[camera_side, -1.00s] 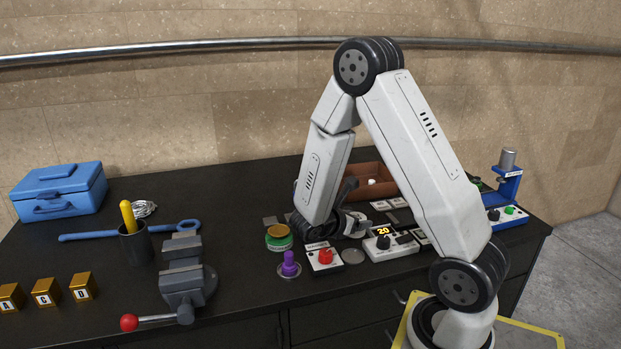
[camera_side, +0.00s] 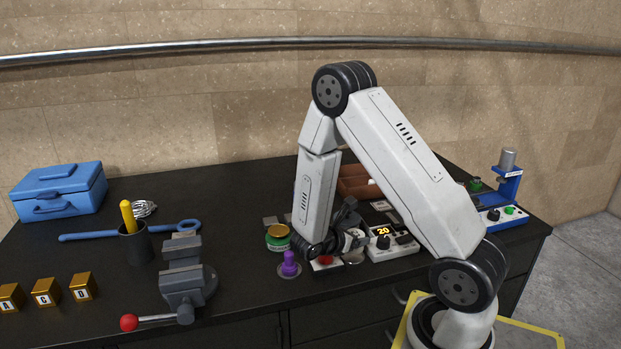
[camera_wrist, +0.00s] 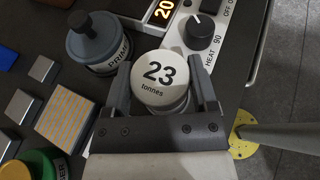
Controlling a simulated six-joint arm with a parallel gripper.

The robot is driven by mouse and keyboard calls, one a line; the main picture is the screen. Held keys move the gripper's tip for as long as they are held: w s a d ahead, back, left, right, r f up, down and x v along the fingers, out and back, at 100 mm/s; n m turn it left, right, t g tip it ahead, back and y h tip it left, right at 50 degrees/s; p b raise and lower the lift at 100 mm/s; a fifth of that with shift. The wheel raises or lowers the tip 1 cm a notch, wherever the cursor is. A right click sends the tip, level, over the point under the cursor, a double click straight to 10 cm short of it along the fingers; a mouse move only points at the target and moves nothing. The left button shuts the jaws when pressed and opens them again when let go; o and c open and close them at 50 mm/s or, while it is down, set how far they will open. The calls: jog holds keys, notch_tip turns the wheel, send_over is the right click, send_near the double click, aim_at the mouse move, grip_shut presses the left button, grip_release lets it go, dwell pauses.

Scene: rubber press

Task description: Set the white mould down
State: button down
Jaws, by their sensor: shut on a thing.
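The white mould (camera_wrist: 160,82) is a round white piece whose top reads "23 tonnes" in the wrist view. It sits between the two dark fingers of my gripper (camera_wrist: 162,72), which is shut on it. The lower side of the mould shows as a pale rim below its top. In the side view my gripper (camera_side: 345,238) is low over the bench, close to the control box with the "20" display (camera_side: 392,249). The mould is hard to make out there, and I cannot tell whether its underside touches anything.
A dark-lidded primer tin (camera_wrist: 100,45) stands close by my left finger. A striped block (camera_wrist: 68,115) and grey squares lie left. The side view shows a purple knob (camera_side: 289,265), a green-yellow tin (camera_side: 278,238), a vise (camera_side: 187,285) and a blue press (camera_side: 508,188).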

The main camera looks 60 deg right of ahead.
jog(key=shift+f, duration=0.45)
jog(key=shift+s+f, duration=0.1)
jog(key=shift+f, duration=0.15)
grip_release()
jog(key=shift+r, duration=0.15)
jog(key=shift+r, duration=0.45)
jog(key=v, duration=1.2)
jog(key=shift+r, duration=0.1)
dwell(0.3)
